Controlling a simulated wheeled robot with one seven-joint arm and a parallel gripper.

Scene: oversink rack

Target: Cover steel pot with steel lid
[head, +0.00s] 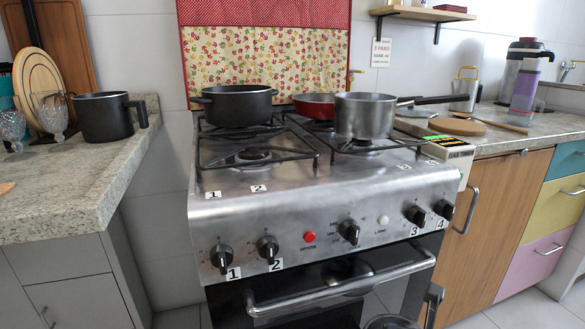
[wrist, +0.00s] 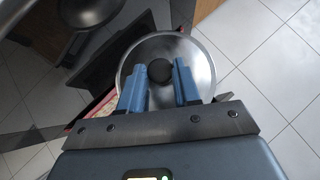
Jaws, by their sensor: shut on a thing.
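The steel pot (head: 364,116) stands upright and uncovered on the right side of the stove top in the head view. Its handle points right. In the wrist view, my gripper (wrist: 160,76) has its two blue fingers around the dark knob (wrist: 160,70) of the round steel lid (wrist: 196,58). The lid is held over a background of tiled floor, apart from the steel pot. A rounded, pale-rimmed shape at the bottom edge of the head view may be the lid; too little of it shows to tell.
A black pot (head: 236,106) and a red pan (head: 315,106) stand on the stove (head: 290,185) near the steel pot. The stove front has knobs and an oven handle (head: 340,289). Counters flank it, with a dark pot (head: 103,117) on the left one.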

